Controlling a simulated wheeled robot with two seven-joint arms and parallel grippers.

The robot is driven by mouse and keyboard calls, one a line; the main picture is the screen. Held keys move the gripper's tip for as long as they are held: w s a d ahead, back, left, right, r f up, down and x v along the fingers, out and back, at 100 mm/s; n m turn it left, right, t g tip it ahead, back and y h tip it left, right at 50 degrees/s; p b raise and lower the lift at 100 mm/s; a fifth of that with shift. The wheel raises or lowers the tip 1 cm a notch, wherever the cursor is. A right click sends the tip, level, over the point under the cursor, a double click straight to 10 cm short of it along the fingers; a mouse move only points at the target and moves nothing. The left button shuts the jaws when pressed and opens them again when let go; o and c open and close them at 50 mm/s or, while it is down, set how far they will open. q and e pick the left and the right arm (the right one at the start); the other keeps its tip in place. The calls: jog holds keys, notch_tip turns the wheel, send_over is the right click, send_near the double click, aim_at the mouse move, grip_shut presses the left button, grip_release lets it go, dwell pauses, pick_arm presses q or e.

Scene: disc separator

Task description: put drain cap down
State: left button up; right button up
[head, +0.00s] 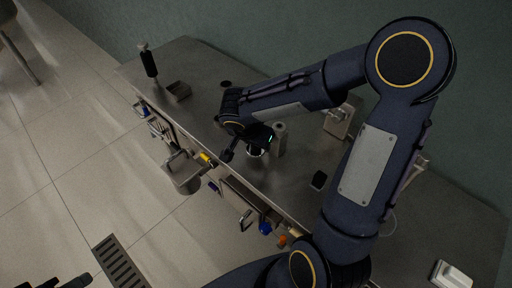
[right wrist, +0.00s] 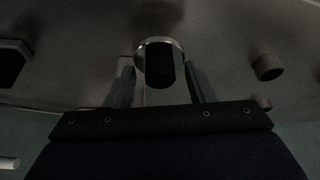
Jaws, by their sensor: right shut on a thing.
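My right gripper (head: 243,153) reaches over the steel bench from the right. In the right wrist view its two fingers (right wrist: 160,88) stand on either side of a round, shiny metal piece with a black centre, which I take to be the drain cap (right wrist: 160,62). The gripper is shut on it. In the head view the cap (head: 255,151) shows only as a small pale piece below the gripper, mostly hidden. I cannot tell whether it touches the bench. Dark parts at the bottom left edge of the head view appear to be my left gripper (head: 62,283); its jaws are unclear.
A metal pot (head: 184,180) juts from the front edge. A grate (head: 120,262) lies in the floor.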

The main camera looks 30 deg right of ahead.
aim_at(256, 149)
notch_tip(256, 149, down, 3)
jog(key=o, duration=1.2)
jog(key=shift+r, duration=0.1)
jog(key=v, duration=1.2)
jog(key=s+n+t+y, duration=0.1)
jog(key=s+n+y, duration=0.1)
jog(key=s, duration=0.3)
jog(key=s+a+n+t+y, duration=0.1)
jog(key=s+n+y, duration=0.2)
jog(key=s+n, duration=0.1)
jog(key=s+a+n+t+y, duration=0.1)
jog(key=s+n+y, duration=0.1)
jog(key=s+n, duration=0.2)
jog(key=shift+s+r+y, duration=0.2)
jog(key=shift+s, duration=0.4)
jog(key=shift+s+r+y, duration=0.2)
jog(key=shift+s, duration=0.4)
